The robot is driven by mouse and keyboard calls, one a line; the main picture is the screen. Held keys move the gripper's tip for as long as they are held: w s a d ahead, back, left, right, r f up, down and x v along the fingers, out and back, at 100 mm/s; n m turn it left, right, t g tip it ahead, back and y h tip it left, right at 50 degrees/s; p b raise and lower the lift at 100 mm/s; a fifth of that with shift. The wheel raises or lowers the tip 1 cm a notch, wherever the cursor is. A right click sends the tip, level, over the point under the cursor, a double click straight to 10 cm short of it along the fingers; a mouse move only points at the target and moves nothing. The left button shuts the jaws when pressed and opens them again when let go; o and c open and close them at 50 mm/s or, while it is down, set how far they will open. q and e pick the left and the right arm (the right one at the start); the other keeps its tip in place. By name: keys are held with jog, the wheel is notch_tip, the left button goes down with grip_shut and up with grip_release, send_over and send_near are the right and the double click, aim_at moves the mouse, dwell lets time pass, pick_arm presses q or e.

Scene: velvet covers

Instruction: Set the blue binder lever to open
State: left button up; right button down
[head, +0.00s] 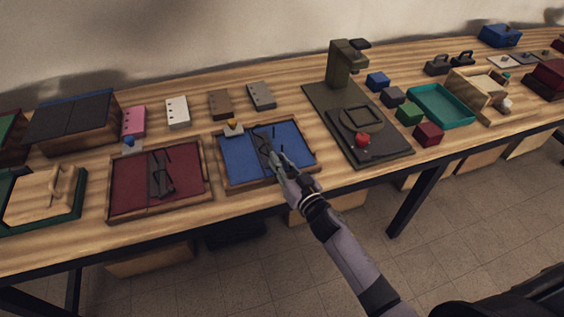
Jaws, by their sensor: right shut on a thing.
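The blue binder (236,161) lies on the table as a shallow wooden-rimmed frame with a blue inside. Its dark metal mechanism (263,141) runs along the middle, with thin dark parts spreading to the right. My right gripper (276,162) reaches in over the front edge and is shut at the near end of this mechanism, on what looks like the lever. The fingers partly cover the lever, so its exact angle is hard to tell. My left gripper is out of view.
A similar red binder (191,190) lies to the left. A dark press-like device (340,68) with a red knob (362,140) stands to the right. Pink, white, brown and grey hole-punched blocks line the back. A teal tray (442,119) and small blocks are further right.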

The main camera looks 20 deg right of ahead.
jog(key=shift+d+f, duration=0.5)
jog(key=n+p, duration=0.3)
jog(key=shift+a+r+g+h, duration=0.3)
jog(key=shift+r+g+h, duration=0.1)
jog(key=n, duration=0.1)
jog(key=n+p, duration=0.1)
jog(key=shift+a+r+n, duration=0.2)
jog(key=shift+n, duration=0.1)
jog(key=shift+a+n+g+h+p, duration=0.2)
jog(key=shift+n+g+h+p, duration=0.15)
jog(key=shift+n, duration=0.35)
jog(key=c, duration=2.3)
grip_release()
jog(key=shift+a+n+h, duration=0.35)
jog(key=shift+n, duration=0.75)
jog(key=shift+a+n, duration=0.15)
jog(key=shift+n, duration=0.15)
jog(key=shift+s+a, duration=0.1)
jog(key=shift+a, duration=0.05)
jog(key=o, duration=1.3)
jog(key=shift+a+f, duration=0.1)
jog(key=shift+c, duration=0.2)
